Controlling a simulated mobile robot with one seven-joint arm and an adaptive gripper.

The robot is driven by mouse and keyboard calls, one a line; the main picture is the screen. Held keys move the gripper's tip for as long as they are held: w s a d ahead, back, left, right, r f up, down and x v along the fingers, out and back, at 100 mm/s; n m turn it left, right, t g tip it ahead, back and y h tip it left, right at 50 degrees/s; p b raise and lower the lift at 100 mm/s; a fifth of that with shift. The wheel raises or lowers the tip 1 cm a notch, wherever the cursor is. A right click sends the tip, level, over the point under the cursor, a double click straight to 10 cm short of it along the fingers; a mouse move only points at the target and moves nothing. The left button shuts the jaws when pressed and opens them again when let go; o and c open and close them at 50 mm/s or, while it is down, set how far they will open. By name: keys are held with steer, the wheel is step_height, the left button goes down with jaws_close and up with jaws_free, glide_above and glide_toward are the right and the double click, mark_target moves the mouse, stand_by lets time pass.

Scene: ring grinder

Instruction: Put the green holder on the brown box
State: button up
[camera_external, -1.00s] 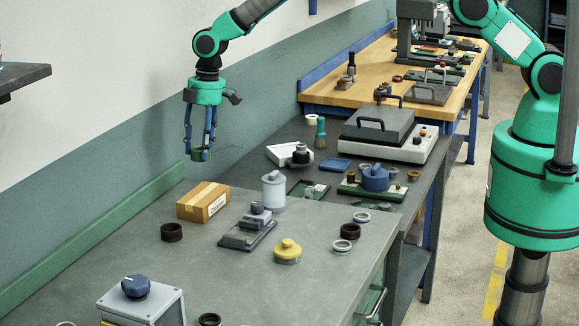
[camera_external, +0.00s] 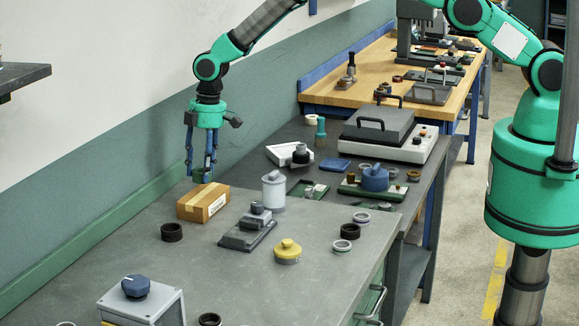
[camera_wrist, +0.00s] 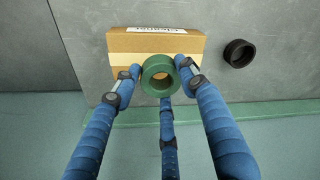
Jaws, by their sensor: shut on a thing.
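The green holder (camera_wrist: 149,85) is a short ring gripped between the blue fingers of my gripper (camera_wrist: 158,82) in the wrist view. In the external view my gripper (camera_external: 202,174) hangs pointing down at the far edge of the brown box (camera_external: 203,204). The holder (camera_external: 200,176) is mostly hidden there behind the fingers and the box. In the wrist view the holder overlaps the near side of the box (camera_wrist: 190,45), which has a pale tape strip and a label. I cannot tell whether the holder touches the box.
A black ring (camera_wrist: 239,53) lies beside the box on the grey table (camera_external: 200,265); it also shows in the external view (camera_external: 172,232). A grey canister (camera_external: 273,190), a grey block fixture (camera_external: 247,230) and a yellow knob piece (camera_external: 288,251) stand to the right. The wall is close behind.

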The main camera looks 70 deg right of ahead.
steer(key=shift+f+p, duration=0.3)
steer(key=shift+f, duration=1.55)
steer(key=shift+f, duration=0.2)
steer(key=o, duration=1.2)
steer(key=shift+r, duration=0.25)
steer(key=shift+s+d+r+b, duration=0.2)
steer(key=shift+r+b, duration=0.1)
steer(key=shift+r, duration=1.65)
steer(key=shift+s+d+r+b, duration=0.15)
steer(key=shift+d+r+b, duration=0.1)
steer(key=shift+r, duration=1.75)
steer(key=shift+s+d+r+b, duration=0.15)
steer(key=shift+r+b, duration=0.15)
steer(key=shift+r, duration=1.65)
